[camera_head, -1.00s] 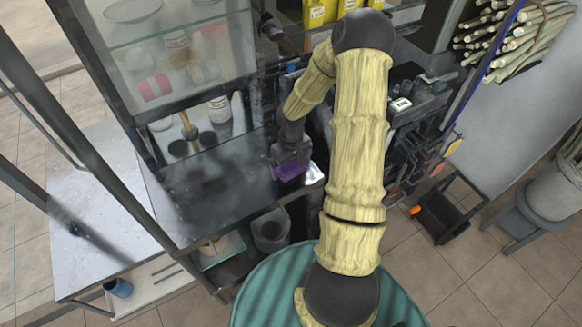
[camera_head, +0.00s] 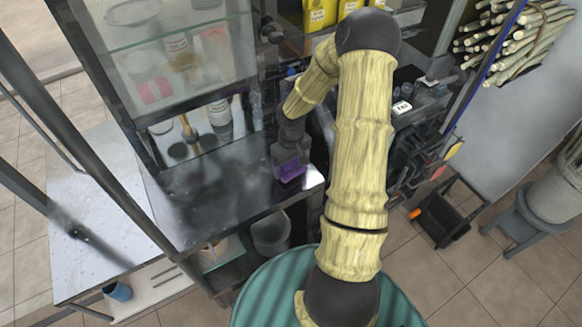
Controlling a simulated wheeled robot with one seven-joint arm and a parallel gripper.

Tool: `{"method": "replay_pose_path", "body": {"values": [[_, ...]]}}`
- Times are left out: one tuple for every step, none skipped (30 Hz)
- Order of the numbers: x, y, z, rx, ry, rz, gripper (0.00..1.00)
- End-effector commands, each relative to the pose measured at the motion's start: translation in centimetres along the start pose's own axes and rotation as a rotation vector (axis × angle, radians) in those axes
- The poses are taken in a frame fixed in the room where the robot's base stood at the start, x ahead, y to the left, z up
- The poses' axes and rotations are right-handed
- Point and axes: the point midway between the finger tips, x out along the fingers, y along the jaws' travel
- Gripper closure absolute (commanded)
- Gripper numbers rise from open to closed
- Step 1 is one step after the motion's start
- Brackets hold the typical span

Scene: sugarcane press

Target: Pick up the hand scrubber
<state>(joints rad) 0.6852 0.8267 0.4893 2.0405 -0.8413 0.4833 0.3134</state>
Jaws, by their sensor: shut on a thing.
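A purple thing, which looks like the hand scrubber (camera_head: 293,171), is at the right end of the dark metal counter. My gripper (camera_head: 291,164) reaches down from above and is shut on it. Only the scrubber's lower purple part shows below the gripper; the rest is hidden by the jaws. I cannot tell whether the scrubber touches the counter or is just above it.
The dark counter (camera_head: 225,205) is mostly clear to the left of my gripper. A glass case (camera_head: 180,55) with bottles stands behind. A grey bin (camera_head: 270,232) is below the counter. Bundled canes (camera_head: 515,40) hang at the upper right.

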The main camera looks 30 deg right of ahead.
Motion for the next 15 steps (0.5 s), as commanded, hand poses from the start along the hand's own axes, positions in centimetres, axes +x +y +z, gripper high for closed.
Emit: {"method": "replay_pose_path", "body": {"values": [[-0.8,0.1,-0.1,0.001,0.004,0.001,0.37],[-1.3,0.1,-0.1,0.002,0.005,0.002,0.37],[-2.0,0.1,-0.1,0.002,0.004,0.003,0.37],[-2.6,0.1,-0.1,0.003,0.006,0.003,0.37],[-3.2,0.1,-0.1,0.001,0.005,0.003,0.37],[-4.0,0.1,-0.1,0.002,0.005,0.003,0.37],[-4.6,0.1,-0.1,0.003,0.005,0.003,0.37],[-5.2,0.1,-0.1,0.001,0.005,0.003,0.37],[-5.9,0.1,0.0,0.002,0.005,0.002,0.37],[-6.4,0.1,0.0,0.001,0.003,0.002,0.37],[-6.9,0.1,0.0,0.002,0.004,0.002,0.37],[-7.3,0.1,0.0,0.002,0.003,0.002,0.37],[-7.7,0.1,0.0,0.001,0.002,0.001,0.37],[-7.9,0.1,0.0,0.001,0.002,0.001,0.37],[-8.2,0.0,0.0,0.001,0.002,0.001,0.37]]}}
